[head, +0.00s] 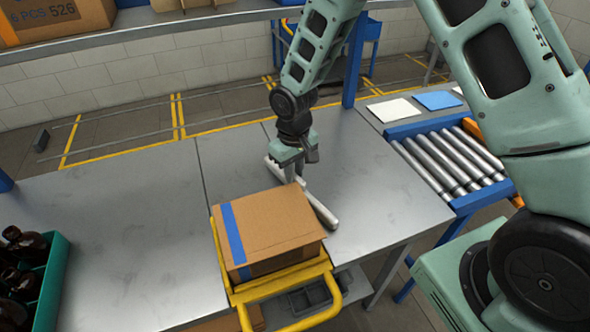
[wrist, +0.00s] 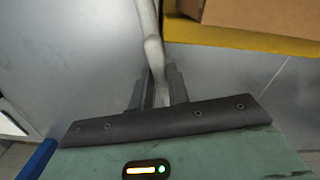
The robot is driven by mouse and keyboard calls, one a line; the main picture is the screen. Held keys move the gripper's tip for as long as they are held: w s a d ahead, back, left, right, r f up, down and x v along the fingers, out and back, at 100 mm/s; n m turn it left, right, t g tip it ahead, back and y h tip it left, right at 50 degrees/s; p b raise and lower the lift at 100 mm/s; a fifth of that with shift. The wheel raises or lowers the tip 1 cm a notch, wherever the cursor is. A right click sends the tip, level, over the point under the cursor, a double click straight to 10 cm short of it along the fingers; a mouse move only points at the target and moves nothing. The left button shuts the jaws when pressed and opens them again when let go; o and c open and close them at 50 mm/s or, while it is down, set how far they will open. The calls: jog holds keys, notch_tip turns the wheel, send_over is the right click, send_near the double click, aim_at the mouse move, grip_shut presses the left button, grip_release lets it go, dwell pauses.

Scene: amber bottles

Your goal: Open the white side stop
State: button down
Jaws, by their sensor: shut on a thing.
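The white side stop (head: 318,208) is a pale rounded bar on the grey metal table, running slantwise along the far right side of a cardboard box. My gripper (head: 293,176) points down at the bar's far part, beyond the box. In the wrist view the bar (wrist: 153,45) runs down between the two dark fingers of my gripper (wrist: 160,88), which are shut on it. The fingers hide part of the bar in the head view.
The cardboard box (head: 265,225) with a blue stripe sits in a yellow frame (head: 288,286) at the table's front edge. A roller conveyor (head: 440,165) is at right. A green crate (head: 52,285) of amber bottles stands at left. The left tabletop (head: 130,210) is clear.

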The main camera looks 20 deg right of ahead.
jog(key=n, duration=0.5)
jog(key=shift+s+a+n, duration=0.15)
jog(key=shift+a+n, duration=0.15)
jog(key=shift+s+a+n+p, duration=0.1)
jog(key=shift+n+p, duration=0.2)
jog(key=shift+n, duration=0.8)
jog(key=shift+s+a+n+p, duration=0.1)
jog(key=shift+n+p, duration=0.15)
jog(key=shift+n, duration=0.85)
jog(key=c, duration=1.3)
grip_release()
jog(key=shift+c, duration=0.2)
notch_tip(320, 180, up, 18)
jog(key=b, duration=0.1)
jog(key=shift+f+b, duration=0.25)
jog(key=shift+b, duration=0.1)
